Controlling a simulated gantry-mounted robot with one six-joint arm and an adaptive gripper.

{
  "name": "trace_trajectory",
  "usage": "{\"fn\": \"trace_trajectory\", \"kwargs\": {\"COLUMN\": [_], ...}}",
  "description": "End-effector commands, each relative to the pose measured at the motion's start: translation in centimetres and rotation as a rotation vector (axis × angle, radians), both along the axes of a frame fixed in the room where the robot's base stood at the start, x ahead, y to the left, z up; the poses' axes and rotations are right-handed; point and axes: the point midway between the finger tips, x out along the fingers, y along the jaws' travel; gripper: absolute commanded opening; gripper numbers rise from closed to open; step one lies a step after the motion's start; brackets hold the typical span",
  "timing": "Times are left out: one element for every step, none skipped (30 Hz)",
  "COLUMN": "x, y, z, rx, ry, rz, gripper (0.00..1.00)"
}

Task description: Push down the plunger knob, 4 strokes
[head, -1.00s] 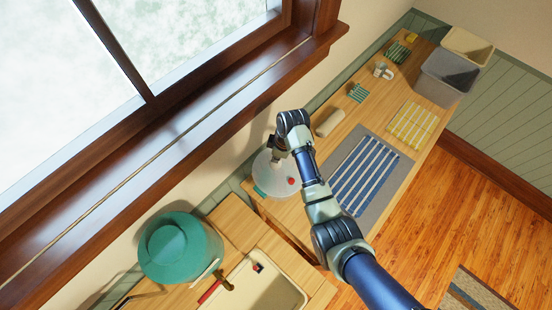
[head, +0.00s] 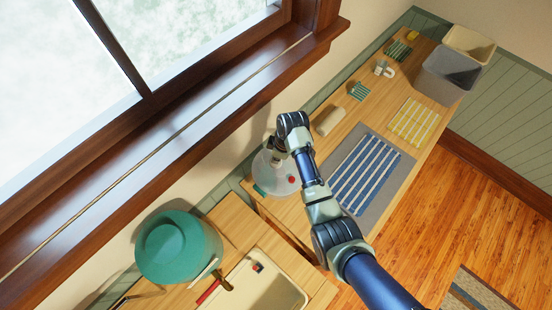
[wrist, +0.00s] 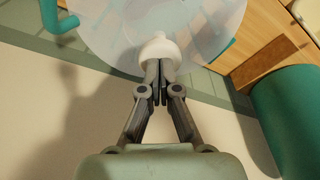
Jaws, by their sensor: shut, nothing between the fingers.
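A clear, dome-lidded round vessel (head: 268,183) stands on the wooden counter below the window. Its see-through lid (wrist: 105,30) fills the top of the wrist view. The pale plunger knob (wrist: 159,46) sticks up from the lid in the wrist view. In the head view my arm hides the knob. My gripper (wrist: 157,66) is shut and empty, with its fingertips right at the knob. I cannot tell whether they press on it or only overlap it. My gripper (head: 274,159) is over the vessel in the head view.
A teal-lidded container (head: 178,247) stands left of the vessel, near a cream sink (head: 268,287). A striped mat (head: 362,172) and a beige roll (head: 329,121) lie to the right. Grey and cream bins (head: 447,78) stand at the far end. The window sill is close behind.

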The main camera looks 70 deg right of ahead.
Motion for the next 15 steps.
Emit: {"fn": "trace_trajectory", "kwargs": {"x": [0.0, 0.0, 0.0, 0.0, 0.0, 0.0, 0.0, 0.0, 0.0, 0.0, 0.0, 0.0, 0.0, 0.0, 0.0], "y": [0.0, 0.0, 0.0, 0.0, 0.0, 0.0, 0.0, 0.0, 0.0, 0.0, 0.0, 0.0, 0.0, 0.0, 0.0], "z": [-0.5, -0.6, -0.8, -1.0, -1.1, -1.3, -1.5, -1.6, -1.8, -2.0, -2.1, -2.3, -2.5, -2.6, -2.4], "rx": [0.000, 0.000, 0.000, 0.000, 0.000, 0.000, 0.000, 0.001, 0.001, 0.001, 0.001, 0.001, 0.001, 0.001, 0.000], "ry": [0.000, 0.000, 0.000, 0.000, 0.000, 0.000, 0.000, 0.000, 0.000, 0.001, 0.001, 0.001, 0.001, 0.001, 0.000], "rz": [0.000, 0.000, 0.000, 0.000, 0.000, 0.000, 0.000, 0.000, 0.000, 0.000, 0.000, 0.000, 0.000, 0.000, 0.000], "gripper": [0.00, 0.00, 0.00, 0.00, 0.00, 0.00, 0.00, 0.00, 0.00, 0.00, 0.00, 0.00, 0.00, 0.00, 0.00]}}
